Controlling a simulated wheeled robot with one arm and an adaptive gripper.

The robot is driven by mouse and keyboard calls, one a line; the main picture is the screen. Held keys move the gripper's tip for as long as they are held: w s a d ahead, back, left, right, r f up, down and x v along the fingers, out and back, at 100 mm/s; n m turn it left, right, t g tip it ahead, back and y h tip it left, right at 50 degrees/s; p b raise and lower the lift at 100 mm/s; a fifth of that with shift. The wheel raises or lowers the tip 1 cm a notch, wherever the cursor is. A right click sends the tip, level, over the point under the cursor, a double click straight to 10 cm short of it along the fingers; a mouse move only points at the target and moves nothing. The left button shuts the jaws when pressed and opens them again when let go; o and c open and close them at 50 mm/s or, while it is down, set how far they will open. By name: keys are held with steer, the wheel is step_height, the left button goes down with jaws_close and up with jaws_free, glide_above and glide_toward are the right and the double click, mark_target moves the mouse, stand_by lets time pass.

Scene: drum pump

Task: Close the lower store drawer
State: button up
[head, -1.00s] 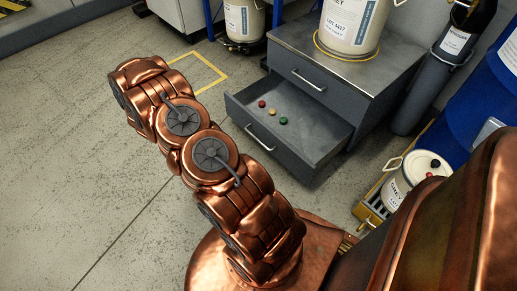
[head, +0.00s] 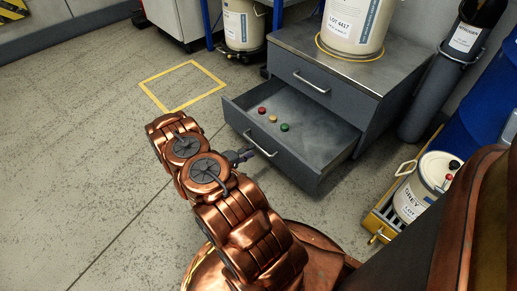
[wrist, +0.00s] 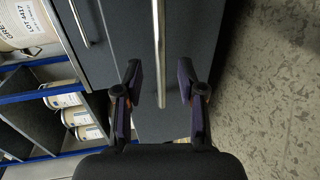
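The lower store drawer (head: 318,167) is a grey drawer pulled well out of the grey cabinet (head: 385,85). Its silver bar handle (head: 261,144) is on the front panel. In the wrist view the handle (wrist: 159,45) runs upright in the picture, lined up with the gap between my fingers. My gripper (wrist: 160,84) is open, with a dark finger on each side of that line and nothing held. In the head view my gripper (head: 246,155) shows partly behind my arm, close to the drawer front. I cannot tell whether it touches the handle.
Red (head: 262,110), orange (head: 272,119) and green (head: 285,127) pieces lie in the drawer. The upper drawer (head: 312,83) is shut. A large pail (head: 357,25) stands on the cabinet. A small white pail (head: 420,190) sits right of the drawer. The floor to the left is clear.

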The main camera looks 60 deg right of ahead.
mark_target(258, 146)
steer(key=shift+b+x, duration=0.9)
steer(key=shift+x, duration=1.9)
jaws_close()
